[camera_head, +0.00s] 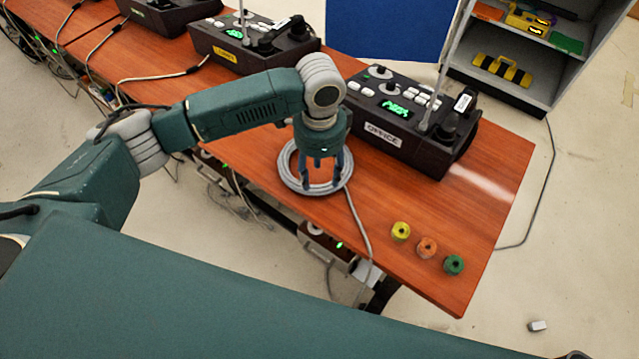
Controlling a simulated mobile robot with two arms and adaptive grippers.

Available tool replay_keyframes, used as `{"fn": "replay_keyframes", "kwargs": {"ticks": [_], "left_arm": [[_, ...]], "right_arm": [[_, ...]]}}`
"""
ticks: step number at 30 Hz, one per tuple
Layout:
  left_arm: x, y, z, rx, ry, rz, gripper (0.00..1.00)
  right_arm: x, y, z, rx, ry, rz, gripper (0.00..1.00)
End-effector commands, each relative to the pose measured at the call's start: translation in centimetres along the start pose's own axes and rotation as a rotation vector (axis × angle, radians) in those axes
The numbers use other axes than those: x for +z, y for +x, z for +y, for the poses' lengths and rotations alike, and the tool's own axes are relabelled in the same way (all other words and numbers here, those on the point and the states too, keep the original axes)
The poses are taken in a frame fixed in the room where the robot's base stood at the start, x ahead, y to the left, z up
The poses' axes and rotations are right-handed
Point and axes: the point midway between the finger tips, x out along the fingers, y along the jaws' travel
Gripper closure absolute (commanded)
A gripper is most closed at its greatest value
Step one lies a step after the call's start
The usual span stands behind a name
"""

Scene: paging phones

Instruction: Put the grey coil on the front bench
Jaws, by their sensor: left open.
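The grey coil (285,168) is a round bundle of cable lying flat on the wooden bench (470,228), near its front edge. One end of its cable runs across the wood to the lower right, toward the edge. My left gripper (321,178) points down over the coil with its dark fingers apart. The fingertips are inside or just above the ring; I cannot tell whether they touch it. My right gripper is not in view. Whether this bench is the one called the front bench cannot be told.
A black desk phone labelled OFFICE (383,135) stands behind the coil, with another phone (240,62) farther left. Yellow (401,231), orange (427,247) and green (453,265) spools stand at the right front corner. A grey shelf (540,90) stands behind. The bench's right side is mostly clear.

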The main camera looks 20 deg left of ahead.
Motion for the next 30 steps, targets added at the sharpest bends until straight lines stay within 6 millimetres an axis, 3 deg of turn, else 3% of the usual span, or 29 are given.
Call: {"fn": "replay_keyframes", "kwargs": {"ticks": [6,10,30], "left_arm": [[-0.1,-4.0,-0.1,-0.003,0.000,0.001,0.51],[0.0,-5.2,0.0,0.000,0.000,-0.001,0.51],[0.0,-5.6,0.0,0.001,0.000,-0.001,0.51]], "right_arm": [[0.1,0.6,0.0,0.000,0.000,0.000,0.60],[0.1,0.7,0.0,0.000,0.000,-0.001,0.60],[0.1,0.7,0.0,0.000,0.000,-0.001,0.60]]}}
